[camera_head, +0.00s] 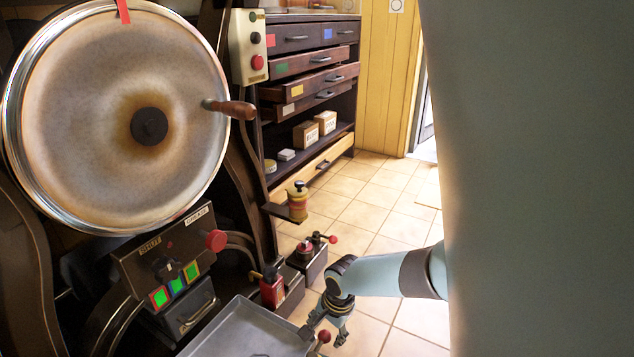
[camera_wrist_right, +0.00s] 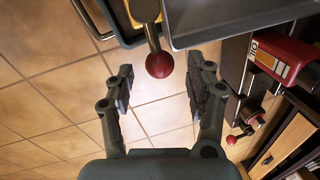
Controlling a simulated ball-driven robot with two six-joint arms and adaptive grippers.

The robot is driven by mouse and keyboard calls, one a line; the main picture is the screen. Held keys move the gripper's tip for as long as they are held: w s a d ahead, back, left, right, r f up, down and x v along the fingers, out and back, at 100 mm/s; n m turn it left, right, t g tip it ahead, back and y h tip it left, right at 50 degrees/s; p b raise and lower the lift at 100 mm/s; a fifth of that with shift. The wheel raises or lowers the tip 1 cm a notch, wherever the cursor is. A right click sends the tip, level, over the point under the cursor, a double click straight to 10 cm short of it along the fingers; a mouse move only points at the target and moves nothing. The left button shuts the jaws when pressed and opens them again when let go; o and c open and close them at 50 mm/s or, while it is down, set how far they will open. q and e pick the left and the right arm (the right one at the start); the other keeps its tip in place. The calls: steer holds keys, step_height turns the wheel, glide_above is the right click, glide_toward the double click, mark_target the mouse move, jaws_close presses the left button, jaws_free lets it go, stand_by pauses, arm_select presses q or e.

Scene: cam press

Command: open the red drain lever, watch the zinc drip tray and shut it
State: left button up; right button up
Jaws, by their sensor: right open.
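The red drain lever shows as a red ball (camera_head: 324,337) at the right corner of the tray in the head view. In the wrist view its red ball (camera_wrist_right: 159,65) sits on a brass stem running up the picture. My right gripper (camera_head: 326,326) is open at the ball. In the wrist view the ball is between or just beyond the open fingertips (camera_wrist_right: 161,86), with gaps on both sides; contact does not show. The zinc drip tray (camera_head: 226,338) is at the bottom of the head view, its rim (camera_wrist_right: 235,35) at the wrist view's top. My left gripper is out of view.
A red oil can (camera_head: 272,291) stands beside the tray, near a small device with a red knob (camera_head: 333,239). A control panel (camera_head: 150,262) and large wheel (camera_head: 80,110) fill the left. Tiled floor (camera_head: 375,215) is clear towards the drawer cabinet (camera_head: 300,60).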

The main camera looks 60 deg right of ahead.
step_height(320, 180, up, 10)
steer(key=s, duration=0.2)
steer(key=shift+a, duration=0.2)
steer(key=shift+f, duration=0.1)
